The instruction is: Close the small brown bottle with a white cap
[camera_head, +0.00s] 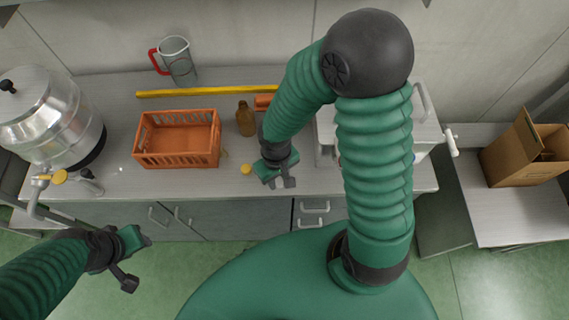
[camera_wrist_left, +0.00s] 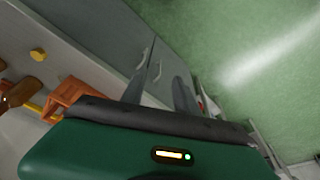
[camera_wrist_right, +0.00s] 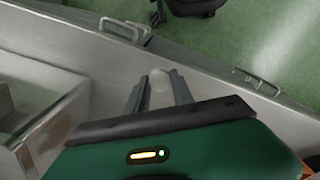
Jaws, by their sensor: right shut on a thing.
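The small brown bottle (camera_head: 246,120) stands upright on the counter, right of the orange crate; its top is too small to make out well. It also shows in the left wrist view (camera_wrist_left: 22,92). My right gripper (camera_head: 280,183) is over the counter's front part, to the right of and nearer than the bottle. In the right wrist view it is shut on a pale round thing, which looks like the white cap (camera_wrist_right: 158,80). A yellow cap (camera_head: 246,169) lies on the counter near the front edge. My left gripper (camera_head: 138,262) is open and empty, in front of the counter.
The orange crate (camera_head: 178,166) is left of the bottle. A yellow bar (camera_head: 190,93) lies behind it, with a red-handled jug (camera_head: 180,64) at the back. A steel vat (camera_head: 50,115) stands far left. A cardboard box (camera_head: 515,155) sits on the right table.

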